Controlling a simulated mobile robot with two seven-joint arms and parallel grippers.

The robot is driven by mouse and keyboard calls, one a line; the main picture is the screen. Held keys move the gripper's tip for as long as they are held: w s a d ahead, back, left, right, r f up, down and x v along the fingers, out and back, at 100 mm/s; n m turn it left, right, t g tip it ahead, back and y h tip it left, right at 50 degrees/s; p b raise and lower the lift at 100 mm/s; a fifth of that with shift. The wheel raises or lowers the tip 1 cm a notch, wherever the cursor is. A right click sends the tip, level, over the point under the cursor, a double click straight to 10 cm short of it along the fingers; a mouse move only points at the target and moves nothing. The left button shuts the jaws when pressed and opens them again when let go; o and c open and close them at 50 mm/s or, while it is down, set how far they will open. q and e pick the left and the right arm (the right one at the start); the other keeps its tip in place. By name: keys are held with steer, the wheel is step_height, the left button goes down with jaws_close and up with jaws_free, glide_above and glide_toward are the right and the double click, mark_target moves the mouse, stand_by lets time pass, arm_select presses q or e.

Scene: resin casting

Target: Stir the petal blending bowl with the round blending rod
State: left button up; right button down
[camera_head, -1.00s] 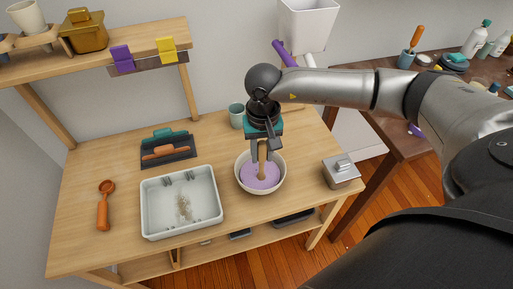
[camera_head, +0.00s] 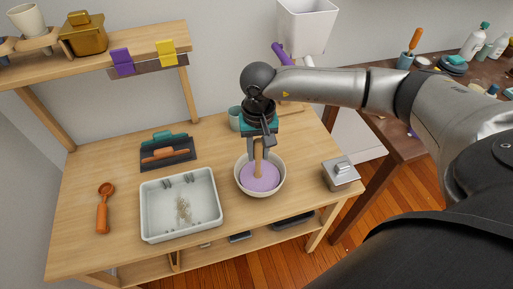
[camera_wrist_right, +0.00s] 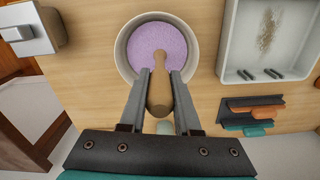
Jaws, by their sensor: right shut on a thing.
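The petal blending bowl (camera_head: 281,187) is a round cream bowl with speckled purple contents, standing on the wooden table; it also shows in the right wrist view (camera_wrist_right: 121,50). My right gripper (camera_head: 259,149) is above the bowl, shut on the round blending rod (camera_head: 259,160), a wooden rod. In the right wrist view the rod (camera_wrist_right: 159,88) sits between the two fingers, its far end in the purple contents. The rod stands near upright in the head view. My left gripper is not in view.
Left of the bowl stands a white tray (camera_head: 148,222) with a brownish patch inside. A metal lidded box (camera_head: 341,175) is to the right and a green cup (camera_head: 235,118) behind. An orange scoop (camera_head: 103,212) lies at far left, beside free table.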

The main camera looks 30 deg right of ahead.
steer(key=shift+s+d, duration=0.1)
steer(key=shift+d, duration=0.2)
steer(key=shift+r+p, duration=1.9)
steer(key=shift+r, duration=1.2)
steer(key=shift+r+p, duration=1.2)
steer(key=shift+r, duration=0.85)
